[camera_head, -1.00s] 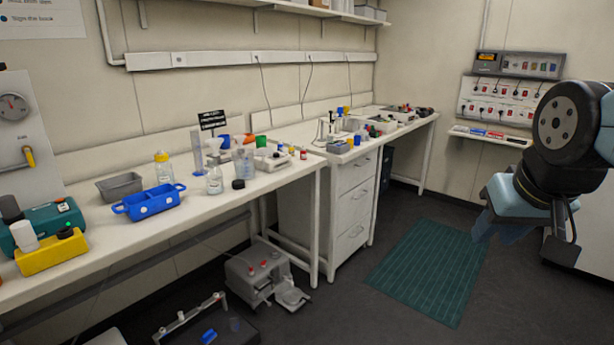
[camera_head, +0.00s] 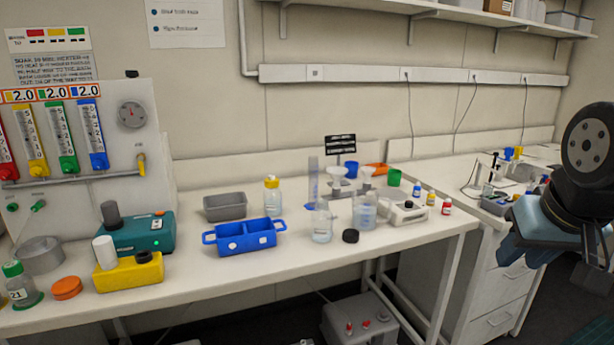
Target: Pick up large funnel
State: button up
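Two pale funnel-like shapes show near the right end of the bench. One white funnel (camera_head: 338,172) is behind a clear glass bottle. The other pale funnel (camera_head: 367,171) is over or behind a clear beaker (camera_head: 364,212); I cannot tell whether it rests in it. I cannot tell which is the large one. My gripper (camera_head: 535,262) hangs at the right edge, well to the right of the funnels and apart from them. Its light blue body shows, but its fingers are not clear, so I cannot tell if it is open. Nothing visible is held.
A clear bottle (camera_head: 322,224), a black cap (camera_head: 350,236), a tall cylinder (camera_head: 313,180) and a white scale-like device (camera_head: 407,212) crowd around the funnels. A blue tray (camera_head: 245,238) stands left. The front bench strip is clear. A shelf (camera_head: 450,12) hangs above.

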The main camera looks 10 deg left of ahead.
aim_at(337, 181)
jog(key=u, duration=0.3)
jog(key=i, duration=1.3)
jog(key=u, duration=0.35)
